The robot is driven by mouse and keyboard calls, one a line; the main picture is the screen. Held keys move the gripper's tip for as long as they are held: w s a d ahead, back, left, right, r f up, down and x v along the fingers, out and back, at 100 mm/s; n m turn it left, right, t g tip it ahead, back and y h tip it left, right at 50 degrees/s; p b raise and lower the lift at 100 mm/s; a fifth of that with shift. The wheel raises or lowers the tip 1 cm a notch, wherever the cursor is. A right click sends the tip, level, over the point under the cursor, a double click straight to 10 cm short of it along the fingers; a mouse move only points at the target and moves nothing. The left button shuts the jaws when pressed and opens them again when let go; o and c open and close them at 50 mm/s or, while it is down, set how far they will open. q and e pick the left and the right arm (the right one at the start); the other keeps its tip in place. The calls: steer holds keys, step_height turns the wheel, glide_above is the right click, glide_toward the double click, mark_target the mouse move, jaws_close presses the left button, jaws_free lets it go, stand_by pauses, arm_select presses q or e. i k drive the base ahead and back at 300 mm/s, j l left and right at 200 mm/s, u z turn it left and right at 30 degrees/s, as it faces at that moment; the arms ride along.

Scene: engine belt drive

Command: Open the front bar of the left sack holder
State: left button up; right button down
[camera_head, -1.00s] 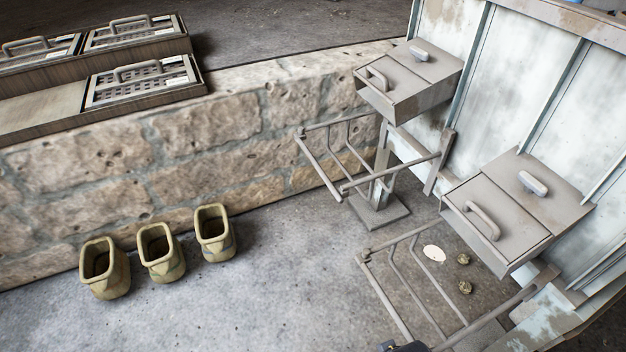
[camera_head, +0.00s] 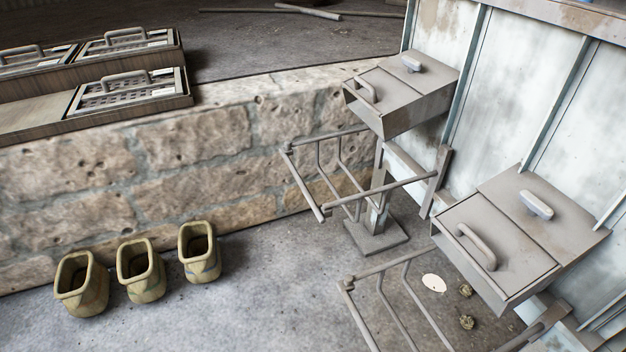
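The left sack holder (camera_head: 375,194) is a grey metal tube frame that sticks out below the farther chute box. Its front bar (camera_head: 303,184) spans the outer ends of its two side arms, and looks closed across them. No sack hangs in it. The right sack holder (camera_head: 397,268) is a like frame below the nearer chute box, and its near part is cut off by the bottom edge. Its front bar (camera_head: 358,318) runs down out of the picture. Neither of my grippers is in view.
Two grey chute boxes with handles, a farther one (camera_head: 403,95) and a nearer one (camera_head: 497,250), jut from the metal wall above the holders. Several sacks (camera_head: 142,272) stand open on the floor by the stone wall (camera_head: 190,150). Handled trays (camera_head: 125,92) lie on top. The floor between is clear.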

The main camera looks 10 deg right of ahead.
mark_target(284, 154)
steer(key=l, duration=0.25)
steer(key=i+j+u, duration=0.35)
steer(key=i+j, duration=0.45)
steer(key=j, duration=0.1)
